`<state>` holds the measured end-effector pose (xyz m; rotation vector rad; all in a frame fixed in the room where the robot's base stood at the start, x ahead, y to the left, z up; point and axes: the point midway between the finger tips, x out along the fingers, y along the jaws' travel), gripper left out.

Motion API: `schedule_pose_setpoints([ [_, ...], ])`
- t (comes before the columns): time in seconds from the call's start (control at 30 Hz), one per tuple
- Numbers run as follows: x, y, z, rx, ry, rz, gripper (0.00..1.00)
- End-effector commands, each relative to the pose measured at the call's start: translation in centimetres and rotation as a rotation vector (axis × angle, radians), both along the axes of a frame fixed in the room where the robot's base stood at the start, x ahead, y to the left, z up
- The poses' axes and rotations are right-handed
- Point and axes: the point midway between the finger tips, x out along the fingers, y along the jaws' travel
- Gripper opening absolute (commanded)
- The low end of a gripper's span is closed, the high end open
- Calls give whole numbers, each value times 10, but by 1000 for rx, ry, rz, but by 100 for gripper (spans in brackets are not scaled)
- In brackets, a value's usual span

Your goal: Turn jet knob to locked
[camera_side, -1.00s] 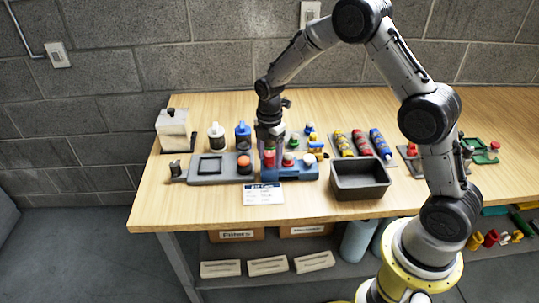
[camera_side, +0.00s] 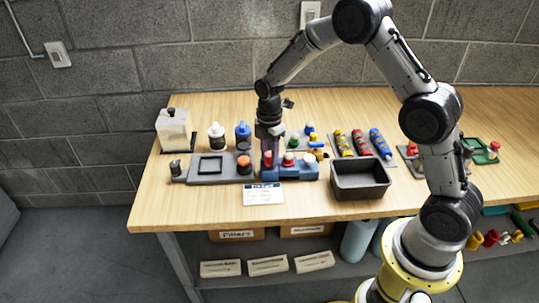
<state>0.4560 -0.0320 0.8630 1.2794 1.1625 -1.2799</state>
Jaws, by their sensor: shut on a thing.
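My gripper (camera_side: 268,157) points straight down at the left end of a blue block (camera_side: 296,173). It is shut on a red piece (camera_side: 267,160) there, which the fingers partly hide. Two more red-and-white tops (camera_side: 288,159) stand on the same block to the right. A grey panel (camera_side: 205,179) on the left carries a small dark knob-like part (camera_side: 175,168), a dark square frame (camera_side: 211,165) and an orange-topped round part (camera_side: 244,163). Which of these parts is the jet knob, and its setting, I cannot tell.
A white label card (camera_side: 263,194) lies in front of the block. An empty dark bin (camera_side: 360,180) stands to the right. Two bottles, white-topped (camera_side: 216,136) and blue (camera_side: 243,135), stand behind the panel. Colored tubes (camera_side: 361,143) lie at the back right.

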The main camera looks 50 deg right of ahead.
Motion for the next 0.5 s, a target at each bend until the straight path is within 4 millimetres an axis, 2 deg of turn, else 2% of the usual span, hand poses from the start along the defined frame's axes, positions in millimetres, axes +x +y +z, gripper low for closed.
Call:
schedule_pose_setpoints([
  [0.5, 0, 0, 1, 1, -2, -449, 0],
])
